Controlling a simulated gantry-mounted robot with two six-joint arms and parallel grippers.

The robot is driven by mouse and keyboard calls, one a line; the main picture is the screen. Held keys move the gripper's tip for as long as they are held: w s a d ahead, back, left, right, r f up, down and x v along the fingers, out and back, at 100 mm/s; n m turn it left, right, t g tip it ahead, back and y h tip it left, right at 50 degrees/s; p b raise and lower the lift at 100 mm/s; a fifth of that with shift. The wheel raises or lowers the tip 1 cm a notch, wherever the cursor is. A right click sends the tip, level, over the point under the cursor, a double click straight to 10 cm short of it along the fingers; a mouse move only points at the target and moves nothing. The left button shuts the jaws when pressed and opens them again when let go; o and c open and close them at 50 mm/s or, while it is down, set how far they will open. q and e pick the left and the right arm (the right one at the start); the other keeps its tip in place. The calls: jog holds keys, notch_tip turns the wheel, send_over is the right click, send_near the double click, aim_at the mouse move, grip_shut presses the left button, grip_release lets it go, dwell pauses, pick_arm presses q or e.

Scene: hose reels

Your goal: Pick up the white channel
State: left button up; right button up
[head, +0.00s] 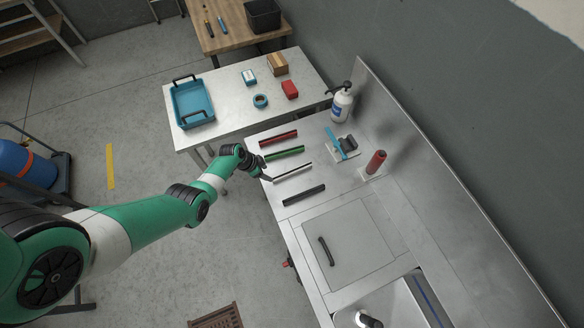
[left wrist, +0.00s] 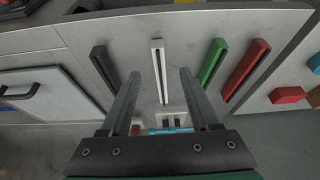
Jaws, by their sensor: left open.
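The white channel (head: 293,171) lies on the steel counter between a green channel (head: 285,153) and a black channel (head: 304,195). In the left wrist view the white channel (left wrist: 160,70) runs lengthwise between my open fingers. My left gripper (head: 262,176) is at the channel's near left end in the head view. In the wrist view its two fingers (left wrist: 159,88) are apart, one on each side of the white channel, with nothing gripped. I cannot tell how high the fingertips are above the counter. My right gripper is not in view.
A red channel (head: 278,138) lies beyond the green one. A side table holds a blue tray (head: 192,104) and small boxes. A sink is at the front.

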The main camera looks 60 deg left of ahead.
aim_at(277, 178)
pick_arm(q)
jog(key=b+x, duration=0.3)
jog(key=x, duration=0.1)
jog(key=shift+s+f, duration=0.1)
jog(key=shift+s, duration=0.1)
jog(key=shift+w+f, duration=0.15)
jog(key=shift+w, duration=0.05)
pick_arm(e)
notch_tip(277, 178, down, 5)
pick_arm(q)
jog(key=b+x, duration=0.5)
jog(key=shift+w+d, duration=0.15)
jog(key=shift+w, duration=0.15)
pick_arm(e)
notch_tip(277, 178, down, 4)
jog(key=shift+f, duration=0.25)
pick_arm(q)
grip_shut()
